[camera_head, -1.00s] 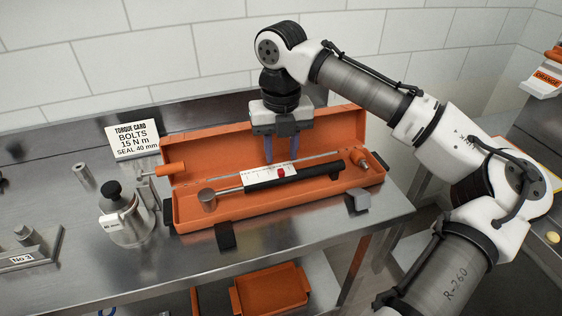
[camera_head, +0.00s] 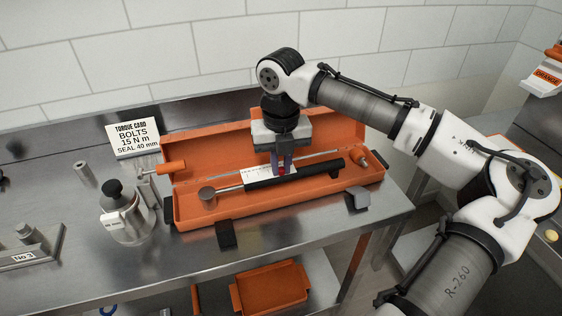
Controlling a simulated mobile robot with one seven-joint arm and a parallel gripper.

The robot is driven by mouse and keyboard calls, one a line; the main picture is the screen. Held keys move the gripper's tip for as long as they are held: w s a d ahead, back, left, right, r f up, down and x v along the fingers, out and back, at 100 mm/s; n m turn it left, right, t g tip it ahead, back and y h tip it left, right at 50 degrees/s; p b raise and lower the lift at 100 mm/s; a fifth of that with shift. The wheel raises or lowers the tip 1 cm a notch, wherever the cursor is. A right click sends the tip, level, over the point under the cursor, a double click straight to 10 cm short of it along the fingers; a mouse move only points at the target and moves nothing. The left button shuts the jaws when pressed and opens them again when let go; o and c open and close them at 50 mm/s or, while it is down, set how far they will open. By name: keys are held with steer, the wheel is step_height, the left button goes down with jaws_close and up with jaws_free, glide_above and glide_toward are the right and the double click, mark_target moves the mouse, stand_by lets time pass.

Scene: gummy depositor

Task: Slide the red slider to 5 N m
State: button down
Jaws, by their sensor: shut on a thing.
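The red slider (camera_head: 282,171) sits on the white scale (camera_head: 258,174) of the torque wrench, toward the scale's right end. The scale's marks are too small to read. The wrench's black handle (camera_head: 318,170) points right and its round head (camera_head: 207,197) lies at the left. The wrench lies in the open orange case (camera_head: 228,212). My gripper (camera_head: 281,170) points down over the wrench and is shut on the red slider, its fingers partly hiding it.
A torque card (camera_head: 133,138) reads "BOLTS 15 N m, SEAL 40 mm". An orange-handled screwdriver (camera_head: 170,168) is at the case's left side. A metal pot (camera_head: 124,222) stands left of the case. An orange tray (camera_head: 270,290) is on the shelf below.

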mark_target(247, 183)
steer(key=a, duration=0.2)
steer(key=s+a+p, duration=0.1)
steer(key=a, duration=0.2)
steer(key=s+a+p, duration=0.1)
steer(key=a, duration=0.1)
steer(key=shift+s+a, duration=0.15)
steer(key=c, duration=1.4)
jaws_free()
steer(key=shift+c, duration=0.2)
step_height(247, 183, up, 14)
steer(key=shift+b, duration=0.45)
